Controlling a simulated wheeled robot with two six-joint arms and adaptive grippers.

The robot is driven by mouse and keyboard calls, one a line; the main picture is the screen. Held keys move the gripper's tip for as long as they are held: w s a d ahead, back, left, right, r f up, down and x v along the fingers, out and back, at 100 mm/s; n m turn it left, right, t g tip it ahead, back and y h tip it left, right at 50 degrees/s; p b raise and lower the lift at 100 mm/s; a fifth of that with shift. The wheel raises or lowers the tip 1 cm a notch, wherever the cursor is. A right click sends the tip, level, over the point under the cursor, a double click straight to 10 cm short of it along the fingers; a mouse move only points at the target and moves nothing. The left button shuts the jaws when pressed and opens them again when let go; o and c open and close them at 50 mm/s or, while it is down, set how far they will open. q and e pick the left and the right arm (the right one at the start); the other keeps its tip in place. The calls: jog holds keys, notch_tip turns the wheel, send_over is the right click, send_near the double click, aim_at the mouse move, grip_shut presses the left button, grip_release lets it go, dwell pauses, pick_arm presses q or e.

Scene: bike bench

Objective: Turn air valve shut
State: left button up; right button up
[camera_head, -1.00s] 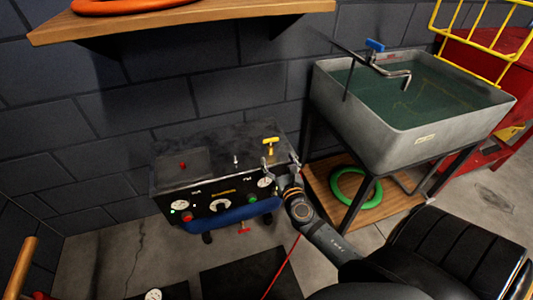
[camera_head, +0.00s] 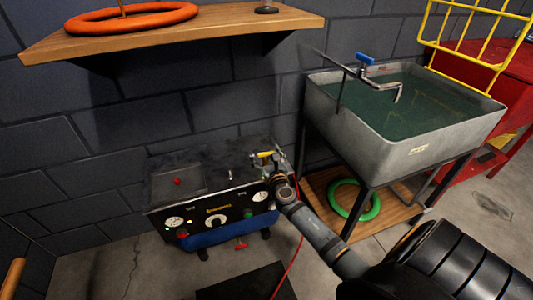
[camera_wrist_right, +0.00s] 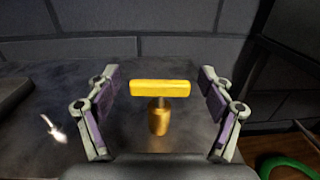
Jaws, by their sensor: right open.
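The air valve has a yellow bar handle (camera_wrist_right: 162,89) on a brass stem (camera_wrist_right: 159,120), standing on top of the dark compressor box. In the right wrist view the handle lies crosswise between the two fingers of my right gripper (camera_wrist_right: 164,112), with a gap on both sides. The gripper is open and does not appear to touch the handle. In the head view the yellow handle (camera_head: 264,154) is partly hidden by my right gripper (camera_head: 269,163) at the right end of the box. My left gripper is not in view.
The compressor panel (camera_head: 212,219) has gauges, knobs and a blue tank below. A grey sink (camera_head: 395,130) with water stands to the right, a green ring (camera_head: 354,201) under it. A wooden shelf (camera_head: 170,38) with an orange ring (camera_head: 132,23) overhangs the back wall.

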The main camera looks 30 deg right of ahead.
jog(key=c, duration=1.2)
jog(key=shift+o, duration=0.2)
